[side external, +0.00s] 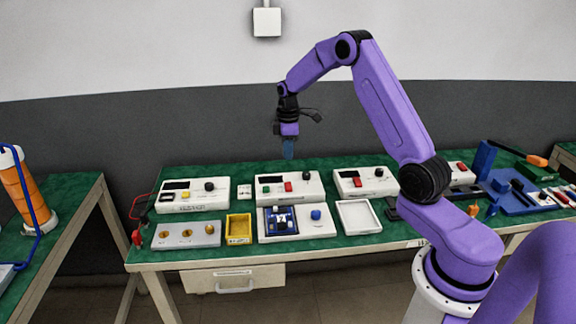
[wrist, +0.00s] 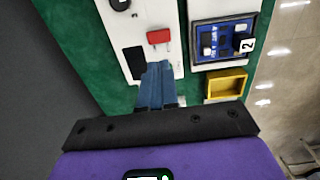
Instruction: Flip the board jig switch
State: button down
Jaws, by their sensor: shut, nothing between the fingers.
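The board jig (side external: 297,222) is a white box at the front middle of the bench, with a blue circuit board and black part on its left and a blue knob (side external: 316,215) on its right. In the wrist view the jig's blue board (wrist: 222,42) shows at the upper right, with a small part marked 2 on it. I cannot tell which part is its switch. My gripper (side external: 288,153) is shut and empty, pointing down above the bench, behind and well above the jig. In the wrist view its blue fingers (wrist: 157,85) are together, left of the jig.
A white unit with a red switch (wrist: 159,37) lies below the fingers. A yellow bin (side external: 239,229) stands left of the jig, and an empty white tray (side external: 358,217) right of it. Other white units (side external: 365,182) line the back. A silver plate (side external: 186,235) is at front left.

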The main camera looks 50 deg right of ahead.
aim_at(288, 183)
jog(key=shift+r, duration=1.65)
jog(key=shift+w+d, duration=0.5)
jog(key=shift+d, duration=0.05)
notch_tip(288, 183, down, 14)
jog(key=shift+w+d, duration=0.1)
